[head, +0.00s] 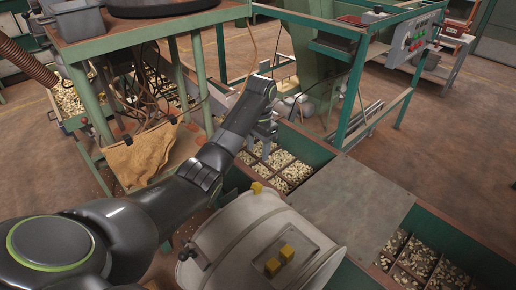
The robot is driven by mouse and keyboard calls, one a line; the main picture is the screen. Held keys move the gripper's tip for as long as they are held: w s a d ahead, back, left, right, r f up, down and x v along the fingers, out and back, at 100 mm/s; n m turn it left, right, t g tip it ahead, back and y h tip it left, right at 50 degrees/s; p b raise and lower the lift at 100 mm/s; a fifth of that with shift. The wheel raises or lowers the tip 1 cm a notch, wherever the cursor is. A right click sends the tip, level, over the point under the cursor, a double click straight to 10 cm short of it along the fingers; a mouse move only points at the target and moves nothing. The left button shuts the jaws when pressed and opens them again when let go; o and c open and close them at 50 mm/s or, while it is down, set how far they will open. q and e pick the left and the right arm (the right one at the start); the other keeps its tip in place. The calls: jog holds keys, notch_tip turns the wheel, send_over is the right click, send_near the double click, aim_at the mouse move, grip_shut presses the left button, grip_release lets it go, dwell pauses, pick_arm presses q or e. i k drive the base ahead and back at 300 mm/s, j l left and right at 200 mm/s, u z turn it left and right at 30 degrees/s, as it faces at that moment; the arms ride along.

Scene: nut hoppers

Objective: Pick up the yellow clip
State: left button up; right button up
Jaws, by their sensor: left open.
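Several small yellow pieces show, and I cannot tell which one is the task's yellow clip. One yellow clip (257,187) is at the far rim of a pale round drum (225,238). Two more yellow blocks sit close together on a flat panel on the drum's top: one yellow block (287,252) and a second yellow block (273,267). My left gripper (263,150) points down over the nut hoppers, beyond the drum and above the clip at the rim in the picture. It is open and looks empty. My right gripper is out of view.
Green-walled hoppers with nuts (295,173) lie beyond the drum, and more nuts (418,258) lie at lower right. A flat grey cover (352,205) spans between them. A green table (140,22) with hanging hoses stands at left; a green frame (352,90) stands behind.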

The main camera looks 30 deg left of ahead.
aim_at(287, 253)
jog(key=k+j, duration=0.25)
jog(key=k, duration=0.2)
jog(key=k+j, duration=0.25)
jog(key=k, duration=0.25)
jog(key=k+j, duration=0.25)
jog(key=k, duration=0.2)
jog(key=k+j, duration=0.25)
jog(key=k, duration=0.25)
